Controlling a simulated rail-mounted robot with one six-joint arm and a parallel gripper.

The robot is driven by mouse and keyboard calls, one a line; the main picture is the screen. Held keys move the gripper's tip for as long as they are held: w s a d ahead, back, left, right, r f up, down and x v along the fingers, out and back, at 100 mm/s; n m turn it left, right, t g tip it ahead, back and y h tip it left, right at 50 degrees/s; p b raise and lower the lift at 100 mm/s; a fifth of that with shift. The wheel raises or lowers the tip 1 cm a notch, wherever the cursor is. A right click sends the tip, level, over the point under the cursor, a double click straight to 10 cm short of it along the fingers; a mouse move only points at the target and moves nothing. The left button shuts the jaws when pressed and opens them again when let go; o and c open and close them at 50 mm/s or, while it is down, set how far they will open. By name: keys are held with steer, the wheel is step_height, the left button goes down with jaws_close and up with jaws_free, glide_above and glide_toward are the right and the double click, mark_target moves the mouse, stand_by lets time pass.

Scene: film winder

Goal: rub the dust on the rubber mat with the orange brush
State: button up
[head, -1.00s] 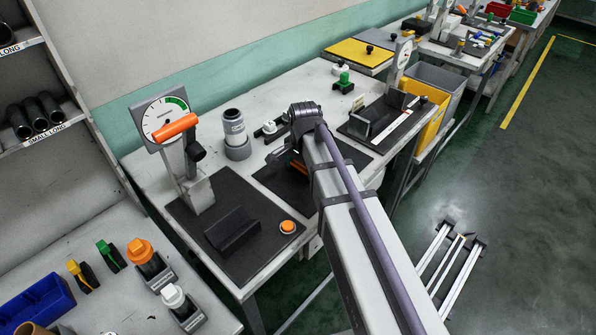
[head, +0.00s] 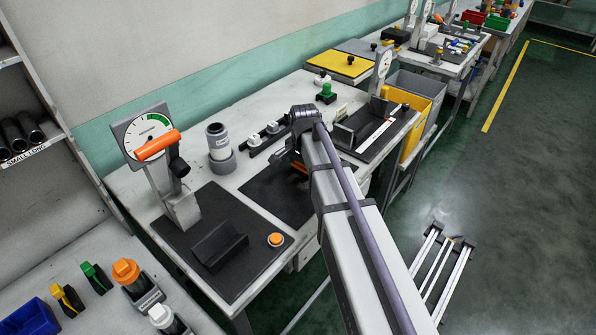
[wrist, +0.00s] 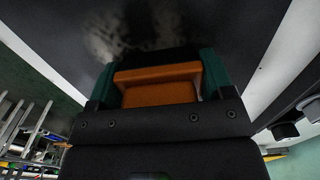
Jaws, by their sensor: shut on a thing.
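The black rubber mat (head: 262,193) lies on the white bench, partly hidden behind my arm. It also fills the upper middle of the wrist view (wrist: 205,25). A pale grey dust smudge (wrist: 103,42) shows on it in the wrist view, beyond the brush. My gripper (wrist: 158,76) is shut on the orange brush (wrist: 158,92), which sits between its green fingers. In the head view the brush (head: 299,167) is a small orange patch under my gripper, over the mat. Its dark front end is close to the mat; I cannot tell whether it touches.
Left of the mat stands a dial-gauge press (head: 150,145) with an orange handle, on a dark base with an orange button (head: 276,239). A grey-white cylinder (head: 219,148) and a strip with white knobs (head: 262,134) stand behind. A second gauge fixture (head: 372,125) is at right.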

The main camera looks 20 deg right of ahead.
mark_target(279, 188)
steer(key=shift+w+d, duration=0.65)
steer(key=shift+d, duration=0.35)
steer(key=shift+w+d, duration=0.65)
steer(key=shift+d, duration=0.35)
steer(key=shift+w+a, duration=0.3)
steer(key=shift+w, duration=0.4)
steer(key=shift+s+a, duration=0.6)
steer(key=shift+a, duration=0.25)
steer(key=shift+s+a, duration=0.55)
steer(key=shift+a, duration=0.25)
steer(key=shift+s+a, duration=0.4)
steer(key=shift+a, duration=0.35)
steer(key=shift+s+a, duration=0.4)
steer(key=shift+a, duration=0.3)
steer(key=shift+s+a+f, duration=0.1)
steer(key=shift+s+a, duration=1.1)
steer(key=shift+a, duration=0.3)
steer(key=shift+s+a, duration=0.4)
steer(key=shift+a, duration=0.25)
steer(key=shift+s+a, duration=0.35)
steer(key=shift+a, duration=0.3)
step_height(279, 188, up, 6)
steer(key=p, duration=0.6)
steer(key=shift+w, duration=0.1)
